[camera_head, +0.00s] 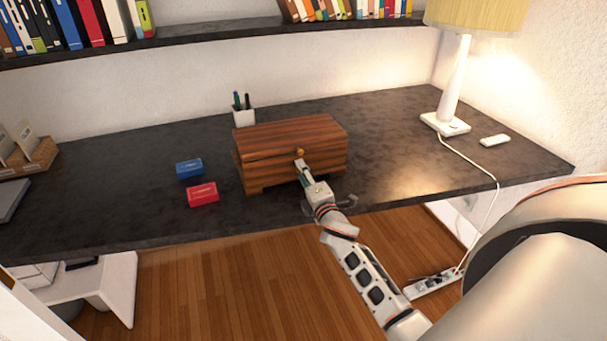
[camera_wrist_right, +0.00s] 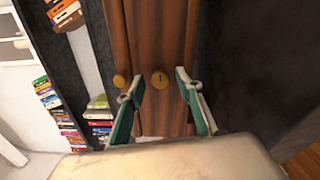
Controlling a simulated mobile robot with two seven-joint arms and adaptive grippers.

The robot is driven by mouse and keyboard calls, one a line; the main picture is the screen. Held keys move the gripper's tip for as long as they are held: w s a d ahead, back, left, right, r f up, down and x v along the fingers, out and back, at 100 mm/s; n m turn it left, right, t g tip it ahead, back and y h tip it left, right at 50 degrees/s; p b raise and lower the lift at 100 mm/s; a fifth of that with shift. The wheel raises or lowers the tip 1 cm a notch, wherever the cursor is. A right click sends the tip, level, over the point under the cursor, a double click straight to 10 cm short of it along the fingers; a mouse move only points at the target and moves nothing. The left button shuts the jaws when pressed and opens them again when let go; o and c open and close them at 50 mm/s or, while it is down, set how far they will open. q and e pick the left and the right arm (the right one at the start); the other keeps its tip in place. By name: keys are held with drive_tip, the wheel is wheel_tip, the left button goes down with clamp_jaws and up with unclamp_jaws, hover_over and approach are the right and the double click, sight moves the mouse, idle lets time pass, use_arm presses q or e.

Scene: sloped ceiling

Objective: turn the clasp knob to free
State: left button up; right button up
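A brown wooden chest (camera_head: 285,142) with a lid stands on the dark desk. A small brass knob (camera_head: 300,153) shows at its front near the lid's lower edge. In the right wrist view two round brass pieces show on the striped wood: a plain knob (camera_wrist_right: 119,80) at left and a disc with a dark slot (camera_wrist_right: 159,78). I cannot tell for certain which is the clasp knob. My right gripper (camera_head: 301,168) is at the chest's front. Its fingers (camera_wrist_right: 160,88) are apart, one either side of the slotted disc, with nothing visibly gripped. My left gripper is not in view.
A blue box (camera_head: 189,168) and a red box (camera_head: 202,194) lie left of the chest. A pen cup (camera_head: 243,115) stands behind it. A lamp (camera_head: 452,90) stands at right, its cord crossing the desk edge. Bare desk (camera_head: 395,150) lies right of the chest.

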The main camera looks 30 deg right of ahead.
drive_tip(key=v, duration=1.2)
drive_tip(key=shift+f, duration=0.1)
drive_tip(key=s+a+f+m+g+y, duration=0.6)
drive_tip(key=s+a+f+m, duration=0.7)
drive_tip(key=s+a+f, duration=0.7)
drive_tip(key=shift+s+f+g+y, duration=0.3)
drive_tip(key=shift+s+f+y, duration=0.2)
drive_tip(key=shift+f+y, duration=0.1)
drive_tip(key=shift+r, duration=0.1)
drive_tip(key=shift+c, duration=1.2)
drive_tip(key=shift+d, duration=0.15)
